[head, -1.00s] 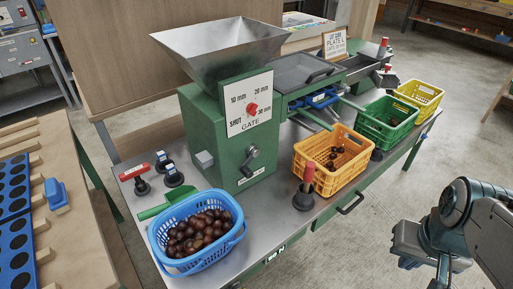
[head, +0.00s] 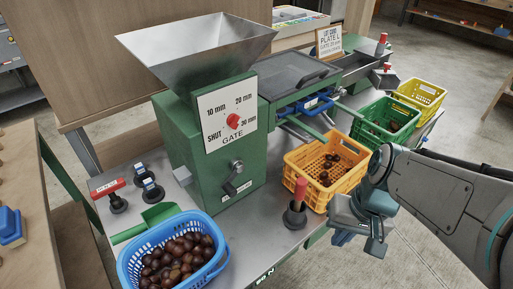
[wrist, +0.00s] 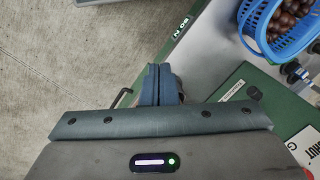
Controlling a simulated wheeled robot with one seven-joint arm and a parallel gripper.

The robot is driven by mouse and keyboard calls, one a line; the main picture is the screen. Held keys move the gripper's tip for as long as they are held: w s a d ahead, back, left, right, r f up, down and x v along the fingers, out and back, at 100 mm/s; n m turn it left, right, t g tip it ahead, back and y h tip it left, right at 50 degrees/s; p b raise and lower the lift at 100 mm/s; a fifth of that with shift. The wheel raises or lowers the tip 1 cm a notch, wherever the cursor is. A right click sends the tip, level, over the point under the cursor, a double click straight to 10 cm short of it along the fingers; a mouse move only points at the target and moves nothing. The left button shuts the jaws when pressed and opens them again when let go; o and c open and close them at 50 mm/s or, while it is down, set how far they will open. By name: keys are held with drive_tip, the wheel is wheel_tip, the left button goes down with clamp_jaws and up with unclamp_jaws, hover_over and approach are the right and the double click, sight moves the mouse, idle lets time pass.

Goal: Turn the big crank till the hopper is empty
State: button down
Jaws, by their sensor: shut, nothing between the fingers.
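The hopper (head: 190,62) is a grey metal funnel on the green machine (head: 205,165); its visible inside is bare and its bottom is hidden. An upright red handle (head: 300,190) stands on a dark base on the bench; I cannot tell which is the big crank. My gripper (head: 345,236) is shut and empty, to the right of both and apart from them. Its closed fingers also show in the wrist view (wrist: 160,85).
A blue basket of chestnuts (head: 133,262) stands at the bench's front left. An orange crate (head: 345,185) holds some chestnuts; green (head: 372,122) and yellow (head: 418,92) crates stand beyond it. Small knobs (head: 117,203) stand left of the machine.

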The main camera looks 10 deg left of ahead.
drive_tip(key=w+a+f+m+g+y+b, duration=0.1)
drive_tip(key=a+f+g+y+b, duration=0.1)
drive_tip(key=a+f+y+b, duration=0.45)
drive_tip(key=w+a+f+m+g+y+b, duration=0.1)
drive_tip(key=a+f+y, duration=0.35)
drive_tip(key=a, duration=0.55)
drive_tip(key=w+a+f+m+t+y+b, duration=0.1)
drive_tip(key=w+f+m+t+y+b, duration=0.15)
drive_tip(key=w+f+m+t, duration=0.3)
drive_tip(key=w+f+m+t+y+b, duration=0.2)
drive_tip(key=w+m+t+b, duration=0.15)
drive_tip(key=w+t, duration=0.4)
drive_tip(key=w+a+r+g, duration=0.1)
drive_tip(key=w+a+r, duration=0.1)
drive_tip(key=w+a, duration=0.3)
drive_tip(key=a+b, duration=0.1)
drive_tip(key=a, duration=0.2)
drive_tip(key=shift+w+a, duration=0.3)
drive_tip(key=shift+w, duration=0.05)
